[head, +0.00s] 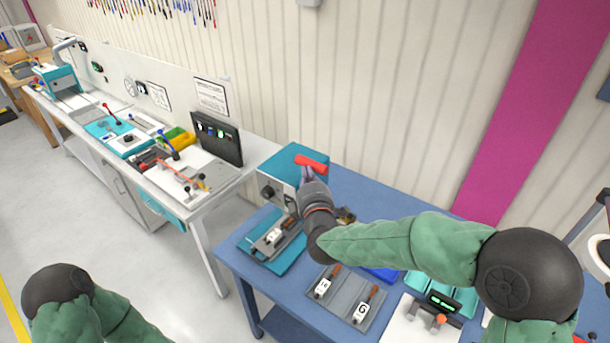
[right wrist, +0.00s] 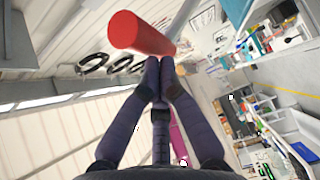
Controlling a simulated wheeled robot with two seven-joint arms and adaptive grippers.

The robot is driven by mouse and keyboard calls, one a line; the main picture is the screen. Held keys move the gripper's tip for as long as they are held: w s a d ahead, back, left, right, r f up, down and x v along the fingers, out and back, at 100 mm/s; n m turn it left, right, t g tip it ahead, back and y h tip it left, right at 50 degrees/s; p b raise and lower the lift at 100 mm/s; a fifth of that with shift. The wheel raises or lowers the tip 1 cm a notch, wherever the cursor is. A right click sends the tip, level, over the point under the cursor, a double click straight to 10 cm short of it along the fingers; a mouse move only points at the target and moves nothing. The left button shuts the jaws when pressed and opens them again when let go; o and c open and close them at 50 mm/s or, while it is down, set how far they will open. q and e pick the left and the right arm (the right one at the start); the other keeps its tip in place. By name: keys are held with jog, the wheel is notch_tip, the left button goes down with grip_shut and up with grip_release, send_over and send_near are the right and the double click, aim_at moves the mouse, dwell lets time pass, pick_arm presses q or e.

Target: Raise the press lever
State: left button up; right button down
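The press is a teal and grey box (head: 275,180) at the back left corner of the blue table. Its lever shows as a red cylindrical handle (head: 311,164) above the box, also large in the right wrist view (right wrist: 142,35). My right gripper (head: 305,178) is just below the handle. In the right wrist view its fingers (right wrist: 160,75) are together, with their tips at the handle's lower side and nothing visible between them. I cannot tell whether they touch the handle. My left gripper is out of view.
The blue table (head: 237,262) also holds a teal fixture (head: 262,262) in front of the press and a grey tray (head: 340,312) with two labelled, orange-handled parts. A white workbench (head: 215,190) stands left. The ribbed wall (head: 390,100) is close behind.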

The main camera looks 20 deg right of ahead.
jog(key=shift+m+g, duration=0.6)
jog(key=w+d+r+p, duration=0.1)
jog(key=d, duration=0.1)
jog(key=w+d+r+p, duration=0.1)
jog(key=r+p, duration=0.1)
jog(key=shift+w+d+p, duration=0.3)
jog(key=shift+w+d, duration=0.05)
jog(key=shift+w, duration=0.05)
jog(key=shift+w+d, duration=0.25)
jog(key=shift+d, duration=0.05)
